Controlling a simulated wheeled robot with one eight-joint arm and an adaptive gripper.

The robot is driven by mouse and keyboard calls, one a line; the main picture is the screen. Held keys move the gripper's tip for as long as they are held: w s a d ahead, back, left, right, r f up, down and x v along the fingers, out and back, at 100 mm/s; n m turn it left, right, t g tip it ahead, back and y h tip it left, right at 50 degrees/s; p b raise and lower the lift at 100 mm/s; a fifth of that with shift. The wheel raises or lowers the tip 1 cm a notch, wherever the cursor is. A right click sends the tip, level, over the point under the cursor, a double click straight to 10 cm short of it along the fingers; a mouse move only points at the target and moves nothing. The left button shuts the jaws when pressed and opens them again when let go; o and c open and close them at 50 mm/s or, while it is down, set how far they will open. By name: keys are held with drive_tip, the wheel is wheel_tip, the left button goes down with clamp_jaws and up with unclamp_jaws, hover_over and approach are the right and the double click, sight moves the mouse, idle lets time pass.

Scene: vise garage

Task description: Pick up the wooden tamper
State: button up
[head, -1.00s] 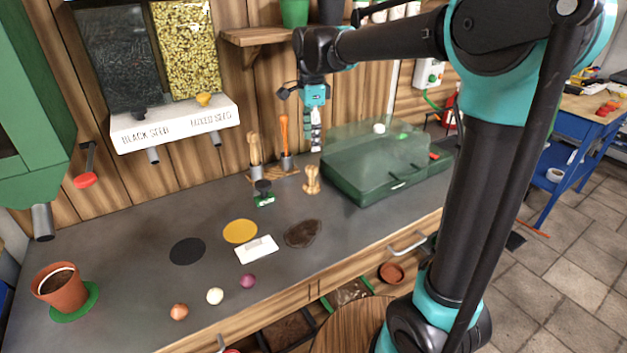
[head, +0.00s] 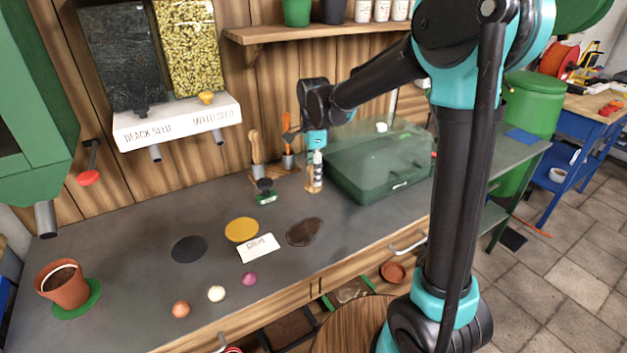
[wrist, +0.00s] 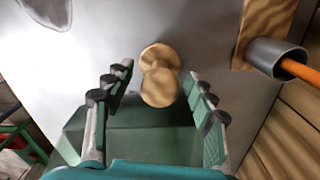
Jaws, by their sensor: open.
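The wooden tamper (wrist: 160,80) is a pale turned piece with a round knob and a wider foot, standing upright on the grey bench. In the wrist view it lies between the two spread fingers of my gripper (wrist: 157,95), with a gap on both sides. In the head view my gripper (head: 316,172) points down over the tamper (head: 313,187) and hides most of it. The gripper is open and holds nothing.
A green propagator box with a clear lid (head: 375,172) stands close to the right of my gripper. A wooden tool holder (head: 278,176) with upright tools is close on the left. A small green stamp (head: 265,192) stands nearby.

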drive_tip(key=shift+c, duration=0.5)
clamp_jaws()
drive_tip(key=shift+r, duration=0.1)
drive_tip(key=shift+r, duration=0.55)
wheel_tip(320, 180, up, 2)
drive_tip(key=shift+r, duration=0.2)
drive_tip(key=s+d, duration=0.2)
drive_tip(key=s, duration=0.3)
drive_tip(key=s+d, duration=0.3)
drive_tip(key=s, duration=0.2)
drive_tip(key=s+d, duration=0.3)
drive_tip(key=s, duration=0.3)
drive_tip(key=shift+d+f, duration=0.1)
drive_tip(key=shift+f, duration=0.05)
